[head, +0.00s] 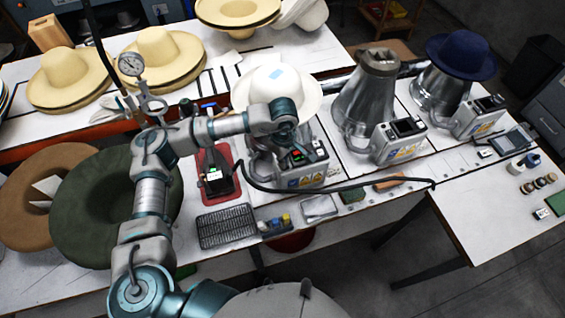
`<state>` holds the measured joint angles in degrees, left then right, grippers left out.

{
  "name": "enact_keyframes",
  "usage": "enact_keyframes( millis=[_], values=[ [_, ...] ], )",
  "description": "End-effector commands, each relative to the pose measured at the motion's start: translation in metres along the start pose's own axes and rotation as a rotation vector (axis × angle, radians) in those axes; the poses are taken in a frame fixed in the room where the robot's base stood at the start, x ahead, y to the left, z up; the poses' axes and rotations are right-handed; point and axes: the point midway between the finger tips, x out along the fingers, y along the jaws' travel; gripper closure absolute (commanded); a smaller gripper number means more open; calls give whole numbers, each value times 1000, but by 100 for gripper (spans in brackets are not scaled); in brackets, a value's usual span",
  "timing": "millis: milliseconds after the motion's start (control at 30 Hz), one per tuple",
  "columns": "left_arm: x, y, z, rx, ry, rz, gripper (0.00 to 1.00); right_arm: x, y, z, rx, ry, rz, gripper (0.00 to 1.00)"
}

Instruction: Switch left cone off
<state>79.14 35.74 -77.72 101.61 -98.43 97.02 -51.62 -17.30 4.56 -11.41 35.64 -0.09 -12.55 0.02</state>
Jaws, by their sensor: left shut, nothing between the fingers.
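The left cone (258,137) stands on the bench with a white hat (277,92) on top, and my arm hides much of it. Its control box (308,174) sits at its front, with a small green light and blue and yellow stickers. My left gripper (296,146) is shut and empty, pointing down over the top of this box. I cannot tell if it touches the box, and the switch is hidden or too small to make out. My right gripper is not in view.
The bare middle cone (363,105) and the right cone (437,92) with a navy hat (461,55) stand to the right. A red stand (233,160) holds a device left of the box. A black cable crosses in front. Straw hats (160,55) lie behind.

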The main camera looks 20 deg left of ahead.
Motion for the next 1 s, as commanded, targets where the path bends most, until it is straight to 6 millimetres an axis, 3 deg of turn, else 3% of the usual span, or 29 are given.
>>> enact_keyframes(
  millis=[467, 1000],
  values=[
    [2, 0, 0, 1, -1, -1, 100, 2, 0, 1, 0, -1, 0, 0],
    [-44, 0, 0, 1, 0, 1, 100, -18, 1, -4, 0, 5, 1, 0]
  ],
)
